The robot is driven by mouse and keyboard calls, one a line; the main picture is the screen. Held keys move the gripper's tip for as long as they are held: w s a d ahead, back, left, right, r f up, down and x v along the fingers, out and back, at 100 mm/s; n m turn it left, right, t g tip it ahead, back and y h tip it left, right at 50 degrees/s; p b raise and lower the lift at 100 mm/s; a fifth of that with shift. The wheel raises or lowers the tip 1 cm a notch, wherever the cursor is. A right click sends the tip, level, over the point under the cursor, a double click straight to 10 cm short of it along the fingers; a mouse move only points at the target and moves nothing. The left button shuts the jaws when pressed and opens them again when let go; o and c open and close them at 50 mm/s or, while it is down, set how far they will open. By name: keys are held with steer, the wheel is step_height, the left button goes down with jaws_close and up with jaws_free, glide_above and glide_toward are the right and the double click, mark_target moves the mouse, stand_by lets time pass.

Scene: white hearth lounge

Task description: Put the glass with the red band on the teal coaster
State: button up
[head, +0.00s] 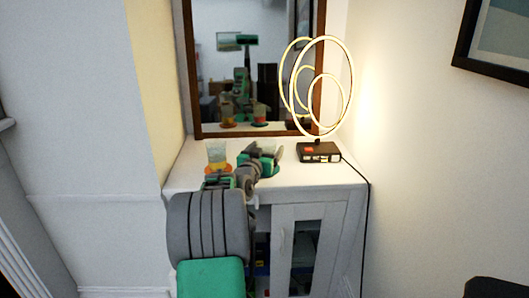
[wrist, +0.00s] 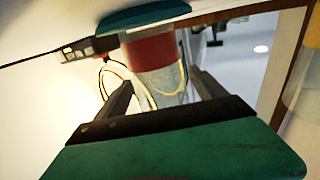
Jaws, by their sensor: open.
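The glass with the red band (wrist: 152,50) is between the two fingers of my gripper (wrist: 160,80) in the wrist view, where it appears upside down. The fingers are apart, with one on each side of the glass, and I see no clear grip on it. The red-banded end of the glass meets the teal coaster (wrist: 140,15), and the glass appears to stand on it. In the head view my gripper (head: 266,153) is over the white cabinet top and mostly hides this glass and coaster.
A ring lamp (head: 320,151) stands to the right. A brown-framed mirror (head: 196,70) rises behind. The cabinet's front right top (head: 310,178) is clear.

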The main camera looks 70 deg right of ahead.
steer(key=s+a, duration=0.1)
steer(key=a, duration=1.1)
steer(key=w+a+f+n+t+y, duration=0.25)
steer(key=w+a+f+y, duration=0.25)
steer(key=w+a, duration=0.5)
steer(key=w+a+f+n+t+y, duration=0.2)
steer(key=w+a+f+n+y, duration=0.3)
steer(key=a, duration=0.8)
steer(key=a+f+n+y, duration=0.2)
steer(key=a+y, duration=0.1)
steer(key=a, duration=0.7)
steer(key=a+f+n+y, duration=0.2)
steer(key=a+n, duration=0.1)
steer(key=a, duration=0.6)
steer(key=s+a+f+n+g+y, duration=0.2)
steer(key=s+a+n+g+y, duration=0.1)
steer(key=s+a, duration=0.6)
steer(key=a+n, duration=0.1)
steer(key=a, duration=0.2)
steer(key=shift+a+f, duration=0.15)
steer(key=shift+f, duration=0.05)
steer(key=shift+n, duration=0.25)
steer(key=shift+c, duration=0.5)
